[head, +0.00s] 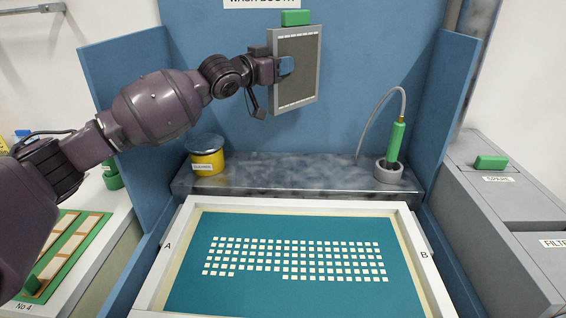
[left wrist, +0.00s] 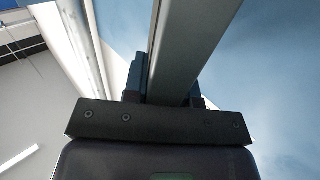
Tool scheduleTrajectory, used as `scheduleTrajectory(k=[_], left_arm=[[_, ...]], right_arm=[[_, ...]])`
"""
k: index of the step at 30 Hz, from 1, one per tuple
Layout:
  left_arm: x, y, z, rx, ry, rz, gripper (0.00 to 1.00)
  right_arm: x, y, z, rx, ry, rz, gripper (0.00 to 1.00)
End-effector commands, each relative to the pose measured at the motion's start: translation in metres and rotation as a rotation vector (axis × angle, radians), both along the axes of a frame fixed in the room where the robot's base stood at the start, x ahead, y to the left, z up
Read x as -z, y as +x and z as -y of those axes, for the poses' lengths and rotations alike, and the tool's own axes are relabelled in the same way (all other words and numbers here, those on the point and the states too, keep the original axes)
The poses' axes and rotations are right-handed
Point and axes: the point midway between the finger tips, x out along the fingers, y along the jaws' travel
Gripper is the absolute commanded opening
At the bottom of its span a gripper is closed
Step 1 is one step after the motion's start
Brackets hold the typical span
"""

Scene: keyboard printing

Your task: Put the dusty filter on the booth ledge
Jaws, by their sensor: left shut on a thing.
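The dusty filter (head: 298,72) is a grey-framed panel with a brownish face and a green tab on its top edge. It is held upright in front of the blue back wall of the booth. My left gripper (head: 285,67) is shut on the filter's frame. In the left wrist view the filter's grey frame (left wrist: 192,45) runs up from between the fingers (left wrist: 165,88). The booth ledge (head: 290,178) is a smudged grey shelf below the filter, with a clear gap between them. My right gripper is not in view.
A yellow tin (head: 207,162) stands at the ledge's left end. A green-handled sprayer (head: 396,142) with a hose stands in a grey holder (head: 388,172) at its right end. The ledge's middle is clear. A white-framed teal screen (head: 190,275) lies in front. Grey lidded bins (head: 500,215) are at right.

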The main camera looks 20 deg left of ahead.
Motion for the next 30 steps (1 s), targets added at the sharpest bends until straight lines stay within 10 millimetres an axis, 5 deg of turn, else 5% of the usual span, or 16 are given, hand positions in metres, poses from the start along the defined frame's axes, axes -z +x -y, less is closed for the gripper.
scheduleTrajectory(k=[16,30], left_arm=[[0.116,0.0,0.001,0.002,-0.001,-0.005,0.0],[0.156,0.0,0.001,0.002,0.0,-0.004,0.0]], right_arm=[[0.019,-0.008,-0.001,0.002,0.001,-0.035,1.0],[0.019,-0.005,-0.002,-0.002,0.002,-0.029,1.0]])
